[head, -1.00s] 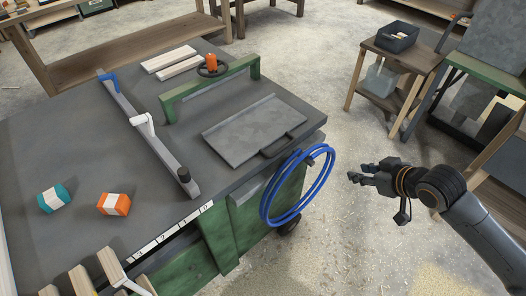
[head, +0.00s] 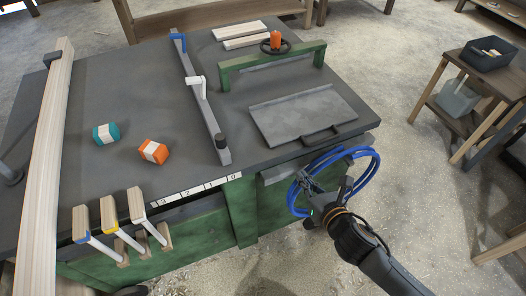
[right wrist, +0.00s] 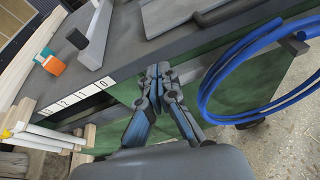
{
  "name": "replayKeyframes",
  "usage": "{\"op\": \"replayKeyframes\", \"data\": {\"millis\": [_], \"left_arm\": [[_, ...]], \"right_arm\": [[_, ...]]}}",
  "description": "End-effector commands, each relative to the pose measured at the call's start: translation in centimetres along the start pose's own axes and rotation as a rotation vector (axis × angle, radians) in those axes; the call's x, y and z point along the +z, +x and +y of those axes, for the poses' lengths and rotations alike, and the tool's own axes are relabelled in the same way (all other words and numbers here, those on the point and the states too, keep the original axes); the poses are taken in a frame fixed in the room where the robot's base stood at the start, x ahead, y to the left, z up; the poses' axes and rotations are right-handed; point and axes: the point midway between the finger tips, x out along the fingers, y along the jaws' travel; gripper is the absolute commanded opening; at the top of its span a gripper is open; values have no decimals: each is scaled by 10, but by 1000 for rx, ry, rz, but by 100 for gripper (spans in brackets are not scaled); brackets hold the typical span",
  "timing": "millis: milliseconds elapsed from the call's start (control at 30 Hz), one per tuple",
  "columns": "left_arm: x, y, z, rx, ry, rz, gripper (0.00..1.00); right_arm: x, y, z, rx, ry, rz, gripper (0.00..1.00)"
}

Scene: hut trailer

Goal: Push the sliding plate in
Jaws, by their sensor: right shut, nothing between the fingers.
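The sliding plate (head: 300,113) is a flat grey metal sheet with a raised rim, lying on the dark bench top at its right part. Its dark handle (head: 320,136) faces the bench's front edge. In the right wrist view the plate (right wrist: 172,14) shows at the top, with its handle (right wrist: 225,12) beside it. My right gripper (head: 306,184) is in front of the bench, below the handle and apart from it, near the coiled blue hose. In the right wrist view my right gripper (right wrist: 158,72) has its fingertips together, empty. My left gripper is not in view.
The blue hose (head: 368,174) hangs at the bench's front right corner, around my right gripper in the picture. A green arch (head: 270,62) stands behind the plate. A grey rail (head: 203,100) lies to its left. Orange (head: 153,152) and teal (head: 107,133) blocks lie further left.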

Motion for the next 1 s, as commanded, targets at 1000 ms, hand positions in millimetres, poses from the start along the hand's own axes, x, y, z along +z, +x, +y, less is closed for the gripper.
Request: {"op": "replayKeyframes", "data": {"millis": [1000], "left_arm": [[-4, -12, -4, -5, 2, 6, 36]], "right_arm": [[10, 129, 11, 9, -146, -18, 0]]}}
